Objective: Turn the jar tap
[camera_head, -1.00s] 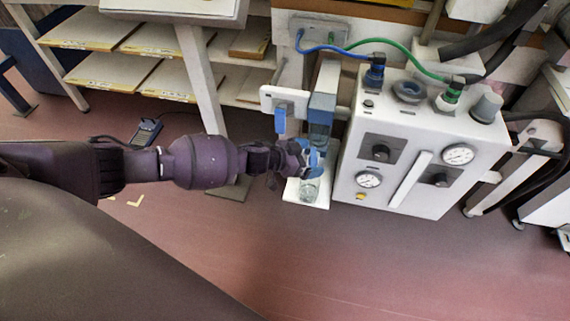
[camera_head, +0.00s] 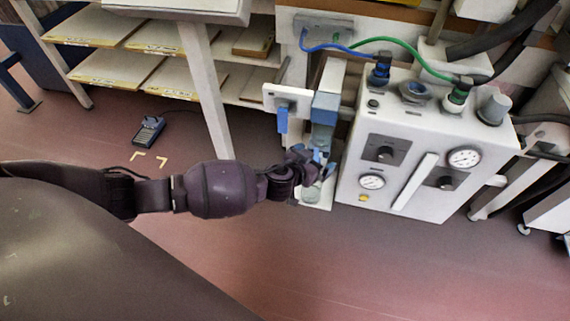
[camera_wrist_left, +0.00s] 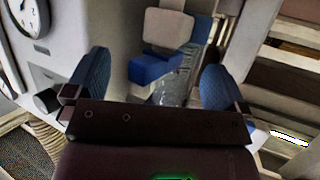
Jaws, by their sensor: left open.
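The jar unit stands left of the white machine, with a blue-grey block (camera_head: 325,108) above and a clear glass jar (camera_head: 312,193) low down on a white base. In the left wrist view a blue tap piece (camera_wrist_left: 150,71) sits under a beige block, with the clear jar (camera_wrist_left: 177,92) beside it. My left gripper (camera_head: 322,168) is at the unit, just above the jar, and partly hides it. In the left wrist view its blue-padded fingers (camera_wrist_left: 155,84) are spread apart, with the tap piece between and beyond them. I cannot tell whether they touch it. My right gripper is out of view.
The white machine (camera_head: 390,187) with gauges and knobs stands close right of the gripper. A white plate with a blue handle (camera_head: 282,118) is just left of the unit. Shelves (camera_head: 165,38) stand behind. A small device (camera_head: 148,130) lies on the floor. The front floor is clear.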

